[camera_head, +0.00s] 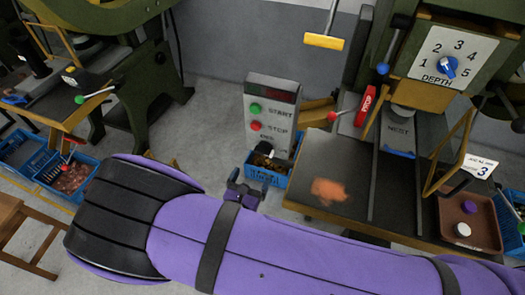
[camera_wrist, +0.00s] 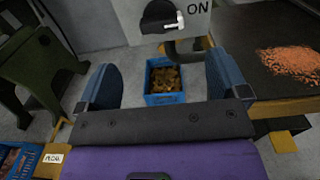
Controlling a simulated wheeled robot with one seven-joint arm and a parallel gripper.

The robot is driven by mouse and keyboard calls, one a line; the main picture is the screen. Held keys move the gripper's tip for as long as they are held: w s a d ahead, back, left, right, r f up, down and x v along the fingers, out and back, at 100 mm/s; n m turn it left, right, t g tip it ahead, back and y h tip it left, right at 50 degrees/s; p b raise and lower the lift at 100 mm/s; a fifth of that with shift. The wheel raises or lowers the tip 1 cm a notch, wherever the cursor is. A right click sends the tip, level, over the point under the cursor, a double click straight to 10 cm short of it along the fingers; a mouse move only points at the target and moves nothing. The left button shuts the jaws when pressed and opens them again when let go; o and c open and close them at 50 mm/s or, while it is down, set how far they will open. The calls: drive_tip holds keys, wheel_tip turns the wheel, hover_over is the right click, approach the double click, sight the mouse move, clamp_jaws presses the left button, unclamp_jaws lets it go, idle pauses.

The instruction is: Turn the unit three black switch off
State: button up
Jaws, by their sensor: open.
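The black switch (camera_head: 264,147) is a dark knob low on the grey control panel (camera_head: 257,88), under the green START and red STOP buttons. The wrist view shows the switch (camera_wrist: 160,16) at the top, with a white-tipped lever pointing right and the word ON to its upper right. My gripper (camera_head: 244,190) is below and in front of the panel in the head view. In the wrist view my gripper (camera_wrist: 163,82) is open and empty, its two blue fingers wide apart. The switch lies beyond the fingertips, apart from them.
A blue crate (camera_head: 268,178) of brown pieces stands on the floor below the panel. The dark press table (camera_head: 325,160) with copper-coloured granules is to the right, beside a depth dial (camera_head: 447,67). A card with a 3 (camera_head: 480,166) stands farther right. Another machine is at left.

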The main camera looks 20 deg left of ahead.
sight(262, 154)
drive_tip(key=w, duration=0.6)
drive_tip(key=w+d, duration=0.1)
drive_tip(key=w, duration=0.3)
drive_tip(key=shift+w, duration=0.1)
drive_tip(key=c, duration=0.9)
drive_tip(key=shift+c, duration=0.2)
